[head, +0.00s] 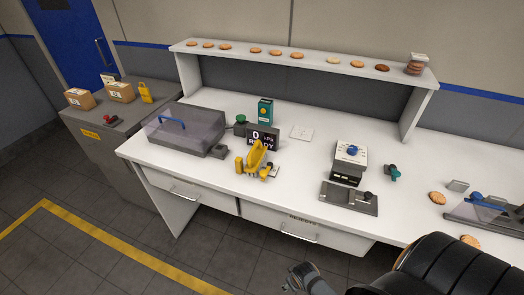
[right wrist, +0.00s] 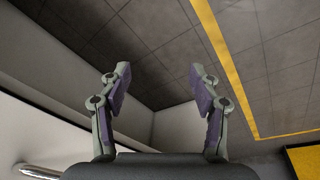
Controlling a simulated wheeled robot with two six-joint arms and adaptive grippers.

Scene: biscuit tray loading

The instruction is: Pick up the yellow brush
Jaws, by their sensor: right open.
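A yellow item (head: 257,155) that looks like the brush leans in front of the small black display on the white bench in the head view. Smaller yellow parts stand close beside it, and I cannot tell whether they belong to it. My right gripper (right wrist: 160,74) is open and empty in the right wrist view, its two fingers spread over the bare floor beside the bench front. The brush is not in the right wrist view. My left gripper is not in view.
A grey case with a clear lid (head: 187,130) stands left of the display (head: 262,136). A teal box (head: 265,111) is behind. A black-topped device (head: 349,163) stands to the right. A raised shelf (head: 300,60) with several biscuits runs along the back. Drawer handles (head: 299,236) protrude in front.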

